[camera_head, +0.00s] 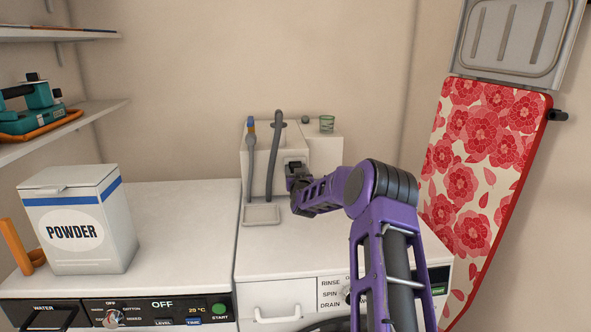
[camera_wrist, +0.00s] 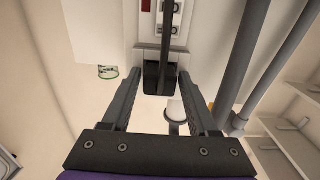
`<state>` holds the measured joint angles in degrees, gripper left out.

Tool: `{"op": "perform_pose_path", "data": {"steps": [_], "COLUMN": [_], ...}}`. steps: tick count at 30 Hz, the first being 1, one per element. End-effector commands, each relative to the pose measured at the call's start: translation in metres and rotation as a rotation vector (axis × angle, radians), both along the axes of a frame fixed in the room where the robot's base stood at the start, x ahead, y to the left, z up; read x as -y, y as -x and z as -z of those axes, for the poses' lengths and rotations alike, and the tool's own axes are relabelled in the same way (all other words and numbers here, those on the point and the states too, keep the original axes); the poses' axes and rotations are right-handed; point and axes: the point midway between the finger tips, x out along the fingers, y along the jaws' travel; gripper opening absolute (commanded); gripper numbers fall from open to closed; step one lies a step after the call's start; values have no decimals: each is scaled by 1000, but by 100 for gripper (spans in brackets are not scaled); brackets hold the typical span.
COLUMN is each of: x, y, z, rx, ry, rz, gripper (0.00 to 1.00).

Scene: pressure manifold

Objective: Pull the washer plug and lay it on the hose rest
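In the wrist view a black plug (camera_wrist: 160,78) with a dark cord sits at a white socket panel (camera_wrist: 146,32). My gripper (camera_wrist: 161,80) has its fingers apart on either side of the plug, with narrow gaps seeming to show. In the head view my gripper (camera_head: 292,176) is at the front of the white wall box (camera_head: 259,180), largely hiding the plug. A shallow pale tray (camera_head: 261,223), which looks like the hose rest, lies empty on the machine top, left of my gripper.
Two grey hoses (camera_head: 274,155) stand upright left of my gripper. A green-rimmed cup (camera_head: 327,124) stands on the box ledge. A powder box (camera_head: 79,222) is on the left machine, and a floral ironing board (camera_head: 478,165) leans at right. The left machine's top is mostly clear.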

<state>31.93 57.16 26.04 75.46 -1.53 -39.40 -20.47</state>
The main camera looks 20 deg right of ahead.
Motion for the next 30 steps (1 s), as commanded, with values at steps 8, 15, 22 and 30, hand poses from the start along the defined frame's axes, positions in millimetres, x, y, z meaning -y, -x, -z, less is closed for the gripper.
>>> {"op": "perform_pose_path", "data": {"steps": [8,15,22,30], "x": [0,0,-1,-3], "y": [0,0,2,13], "z": [0,0,0,0], "rx": [0,0,1,0], "ry": [0,0,0,0], "rz": [0,0,0,0], "gripper": [8,0,0,0]}}
